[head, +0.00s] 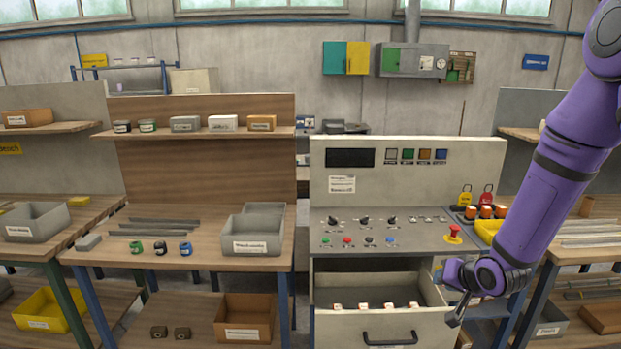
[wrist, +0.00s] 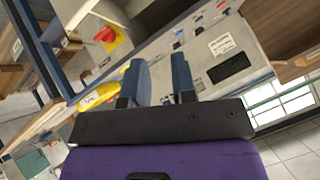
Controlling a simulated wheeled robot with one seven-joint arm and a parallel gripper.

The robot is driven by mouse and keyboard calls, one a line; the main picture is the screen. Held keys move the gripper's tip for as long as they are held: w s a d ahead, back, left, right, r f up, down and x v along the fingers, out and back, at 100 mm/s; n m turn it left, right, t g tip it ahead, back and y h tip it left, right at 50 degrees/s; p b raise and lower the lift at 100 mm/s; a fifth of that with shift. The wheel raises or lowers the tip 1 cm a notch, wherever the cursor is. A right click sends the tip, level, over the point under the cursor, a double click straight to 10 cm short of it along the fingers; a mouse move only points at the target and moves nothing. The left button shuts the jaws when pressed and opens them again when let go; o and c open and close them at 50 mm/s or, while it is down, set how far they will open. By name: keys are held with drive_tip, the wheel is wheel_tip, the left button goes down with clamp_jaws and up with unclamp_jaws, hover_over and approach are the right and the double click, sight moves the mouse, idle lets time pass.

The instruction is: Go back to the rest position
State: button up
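My purple arm comes in from the upper right of the head view. My gripper (head: 457,308) hangs at its lower end, beside the right end of an open drawer (head: 389,336) in the control console. In the wrist view my gripper (wrist: 160,72) shows two blue-grey fingers with a gap between them and nothing held. The console (head: 380,230) fills the background of the wrist view at a tilt, with its dark display (wrist: 229,69).
The open drawer holds several small orange-and-white items and sticks out in front of the console. A red emergency button (head: 453,234) sits near my arm. A wooden bench (head: 150,255) with grey bins stands at left, another bench at right.

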drive_tip(key=s+r+n+g+h, duration=0.15)
drive_tip(key=s+r, duration=0.35)
drive_tip(key=r, duration=0.5)
drive_tip(key=s+r+h, duration=0.2)
drive_tip(key=s+r, duration=0.4)
drive_tip(key=r, duration=0.4)
drive_tip(key=s+r, duration=0.3)
drive_tip(key=s, duration=0.3)
drive_tip(key=s+a+r+n+g+y, duration=0.1)
drive_tip(key=s+r, duration=0.2)
drive_tip(key=s, duration=0.3)
drive_tip(key=s+a+r+n+g, duration=0.1)
drive_tip(key=s+r, duration=0.1)
drive_tip(key=s, duration=0.4)
drive_tip(key=shift+s+a+r, duration=0.15)
drive_tip(key=shift+s+r, duration=0.1)
drive_tip(key=shift+r, duration=0.15)
